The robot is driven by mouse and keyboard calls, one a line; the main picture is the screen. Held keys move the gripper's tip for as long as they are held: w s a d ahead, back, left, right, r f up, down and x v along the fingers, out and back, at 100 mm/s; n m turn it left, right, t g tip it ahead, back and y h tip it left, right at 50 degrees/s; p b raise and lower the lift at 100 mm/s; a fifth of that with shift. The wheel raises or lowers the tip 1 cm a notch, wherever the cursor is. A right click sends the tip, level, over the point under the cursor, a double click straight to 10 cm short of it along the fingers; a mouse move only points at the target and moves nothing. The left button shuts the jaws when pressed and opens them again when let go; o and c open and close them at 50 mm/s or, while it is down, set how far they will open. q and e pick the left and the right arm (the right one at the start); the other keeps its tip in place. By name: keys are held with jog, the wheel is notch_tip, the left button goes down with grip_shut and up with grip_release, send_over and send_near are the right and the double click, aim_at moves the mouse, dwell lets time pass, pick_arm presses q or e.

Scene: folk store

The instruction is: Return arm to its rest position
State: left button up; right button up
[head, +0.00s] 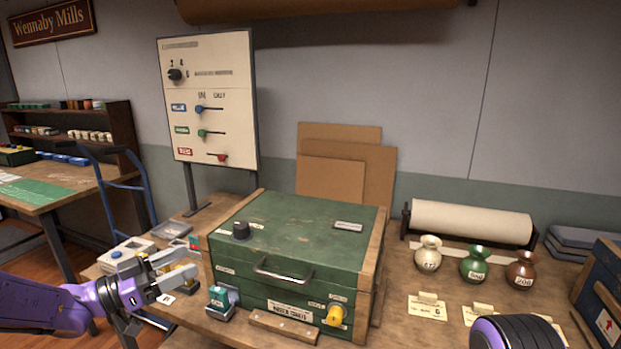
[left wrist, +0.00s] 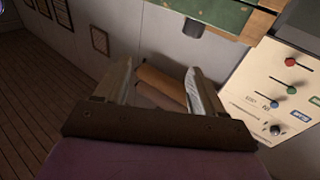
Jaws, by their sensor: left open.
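My left gripper (head: 165,271) is purple with metal fingers. In the head view it hangs open over the left part of the workbench, left of a green wooden box (head: 310,228). In the left wrist view its two fingers (left wrist: 160,85) are apart with nothing held between them. A purple and black part of my right arm (head: 515,333) shows at the bottom right of the head view. Its gripper fingers are not visible.
The green box has a handle, a black knob and a yellow knob (head: 335,315). A panel with sliders (head: 207,98) stands behind. Several small vases, including a green one (head: 475,264), stand at right beside a paper roll (head: 470,222). A blue hand truck (head: 122,195) stands at left.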

pick_arm(q)
jog(key=s+a+f+n+t+y, duration=0.1)
jog(key=s+a+f+n+y, duration=0.15)
jog(key=f+n+y, duration=0.75)
jog(key=s+a+f+n+t+y, duration=0.1)
jog(key=s+f+n+y, duration=0.35)
jog(key=f, duration=1.05)
jog(key=s+f+n+g+y, duration=0.1)
jog(key=s+f+g, duration=0.4)
jog(key=s, duration=0.9)
jog(key=s+f+n+g+y, duration=0.1)
jog(key=s+f+g+y, duration=0.2)
jog(key=s+f, duration=0.8)
jog(key=s+g, duration=0.2)
jog(key=s, duration=0.2)
jog(key=shift+s+f+n, duration=0.25)
jog(key=shift+f+n, duration=0.1)
jog(key=shift+f, duration=0.05)
